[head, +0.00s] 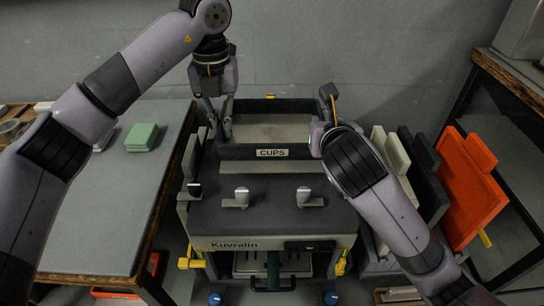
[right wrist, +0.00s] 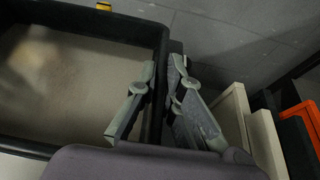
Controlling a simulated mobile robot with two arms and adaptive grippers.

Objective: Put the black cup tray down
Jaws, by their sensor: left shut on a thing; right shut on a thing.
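The black cup tray (head: 231,152) with a "CUPS" label on its front wall is at the back of the machine (head: 270,215). It looks level and its floor is bare. My left gripper (head: 219,122) is shut on its left side wall. My right gripper (head: 318,135) is at its right side, partly hidden by my own arm. In the right wrist view, my right gripper's fingers (right wrist: 158,105) straddle the tray's wall (right wrist: 150,35), one inside and one outside. I cannot tell whether the tray touches the machine beneath.
A table with green cloths (head: 142,137) stands on the left. Cream, dark and orange panels (head: 470,185) stand upright to the right of the machine. A grey wall is close behind the tray. Small grey fittings (head: 242,196) stick up from the machine's front deck.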

